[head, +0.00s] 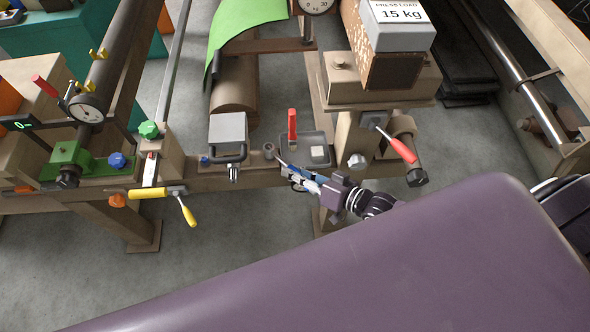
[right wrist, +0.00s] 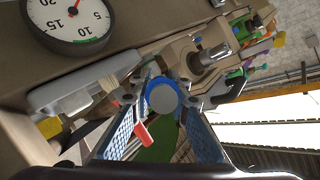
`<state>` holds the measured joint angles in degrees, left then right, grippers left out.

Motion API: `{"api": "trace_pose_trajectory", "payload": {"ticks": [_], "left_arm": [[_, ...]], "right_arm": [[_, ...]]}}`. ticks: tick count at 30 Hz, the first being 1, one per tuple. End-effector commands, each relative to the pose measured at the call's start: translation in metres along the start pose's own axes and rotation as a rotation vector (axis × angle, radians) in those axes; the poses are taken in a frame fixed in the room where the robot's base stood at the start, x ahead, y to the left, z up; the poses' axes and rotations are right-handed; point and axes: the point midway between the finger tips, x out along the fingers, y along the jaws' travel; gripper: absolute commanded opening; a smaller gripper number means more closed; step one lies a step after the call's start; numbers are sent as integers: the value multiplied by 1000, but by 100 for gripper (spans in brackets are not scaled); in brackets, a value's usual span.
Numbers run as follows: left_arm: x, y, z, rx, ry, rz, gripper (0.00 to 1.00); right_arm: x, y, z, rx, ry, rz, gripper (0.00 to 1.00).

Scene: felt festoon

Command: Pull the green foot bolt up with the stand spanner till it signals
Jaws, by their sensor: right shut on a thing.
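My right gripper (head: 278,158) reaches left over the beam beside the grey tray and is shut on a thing. In the right wrist view, a round blue end (right wrist: 162,98) sits between the fingertips of the right gripper (right wrist: 163,103); it appears to be the stand spanner, mostly hidden. The green foot bolt (head: 149,130) stands on a tan block to the left, apart from the gripper. My left gripper is out of view.
A blue bolt (head: 118,160), a yellow-handled crank (head: 187,210) and a dial (head: 86,108) are at left.

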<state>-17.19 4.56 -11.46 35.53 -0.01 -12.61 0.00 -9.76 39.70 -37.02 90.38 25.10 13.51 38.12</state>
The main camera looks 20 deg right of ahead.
Motion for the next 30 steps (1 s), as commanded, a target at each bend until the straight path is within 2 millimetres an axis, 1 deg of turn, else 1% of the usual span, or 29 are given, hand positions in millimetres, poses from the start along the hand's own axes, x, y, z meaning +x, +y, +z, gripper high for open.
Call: {"api": "trace_pose_trajectory", "payload": {"ticks": [1,6,12,14,17,30], "left_arm": [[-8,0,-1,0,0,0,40],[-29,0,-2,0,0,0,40],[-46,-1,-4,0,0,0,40],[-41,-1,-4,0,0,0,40],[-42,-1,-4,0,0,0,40],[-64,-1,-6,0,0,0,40]], "right_arm": [[-2,-3,2,11,2,17,0],[0,-12,6,39,43,76,0],[4,-20,12,68,99,152,0],[5,-15,13,56,97,151,0],[4,-17,12,55,97,148,0],[-2,-30,-8,54,103,144,0]]}}
